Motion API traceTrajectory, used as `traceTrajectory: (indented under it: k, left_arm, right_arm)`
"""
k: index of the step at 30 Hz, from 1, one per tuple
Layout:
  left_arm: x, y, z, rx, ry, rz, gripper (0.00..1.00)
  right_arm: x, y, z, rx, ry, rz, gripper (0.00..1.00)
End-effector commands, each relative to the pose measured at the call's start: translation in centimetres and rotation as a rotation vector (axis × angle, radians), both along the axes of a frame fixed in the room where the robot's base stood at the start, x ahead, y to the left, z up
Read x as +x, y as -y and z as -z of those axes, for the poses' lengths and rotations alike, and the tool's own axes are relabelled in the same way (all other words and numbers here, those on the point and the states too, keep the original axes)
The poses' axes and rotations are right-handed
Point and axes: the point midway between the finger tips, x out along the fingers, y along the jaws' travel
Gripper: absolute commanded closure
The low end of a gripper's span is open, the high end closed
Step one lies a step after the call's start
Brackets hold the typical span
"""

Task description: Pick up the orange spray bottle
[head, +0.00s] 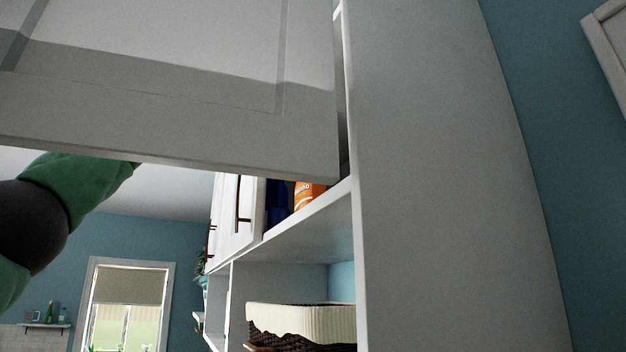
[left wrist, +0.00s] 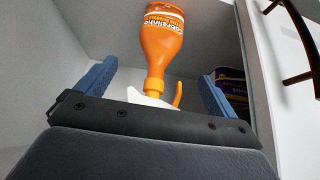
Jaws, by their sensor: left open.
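The orange spray bottle (left wrist: 162,45) shows in the left wrist view, its labelled body at the top of the picture and its white spray head lower, partly hidden by my gripper. My left gripper (left wrist: 157,84) is open, with one blue finger on either side of the bottle's neck in the picture. I cannot tell whether either finger touches it. In the head view a small part of the orange bottle (head: 308,195) shows on the cabinet shelf, below the raised door. My left gripper is hidden behind that door there; only my green arm shows.
The white cabinet door (head: 190,110) covers the upper left of the head view. A dark blue container (head: 277,196) stands beside the bottle; a purple container (left wrist: 229,85) shows behind it in the wrist view. A wicker basket (head: 300,318) sits on the shelf below.

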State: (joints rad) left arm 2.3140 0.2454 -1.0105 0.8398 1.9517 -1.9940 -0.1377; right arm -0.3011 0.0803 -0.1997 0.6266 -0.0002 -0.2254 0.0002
Motion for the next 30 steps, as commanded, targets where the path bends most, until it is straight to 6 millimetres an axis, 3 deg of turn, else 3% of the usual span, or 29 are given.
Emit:
traceTrajectory:
  k: [7, 15, 28, 30]
  left_arm:
    - [0.5, 1.4, -0.3, 0.002, 0.000, -0.001, 0.06]
    - [2.1, 5.0, -0.2, 0.001, 0.000, -0.003, 0.06]
    - [2.2, 5.4, 1.0, -0.001, 0.000, -0.001, 0.06]
    - [2.2, 5.4, 1.0, -0.001, 0.000, -0.001, 0.16]
  right_arm:
    - [-0.2, -0.1, -0.9, 0.001, 0.001, 0.000, 0.64]
    - [-0.4, -0.4, -3.0, 0.004, -0.002, 0.001, 0.64]
    - [-0.1, 0.3, -3.3, -0.002, 0.001, -0.001, 0.64]
    - [-0.1, 0.2, -3.3, -0.001, 0.001, 0.000, 0.64]
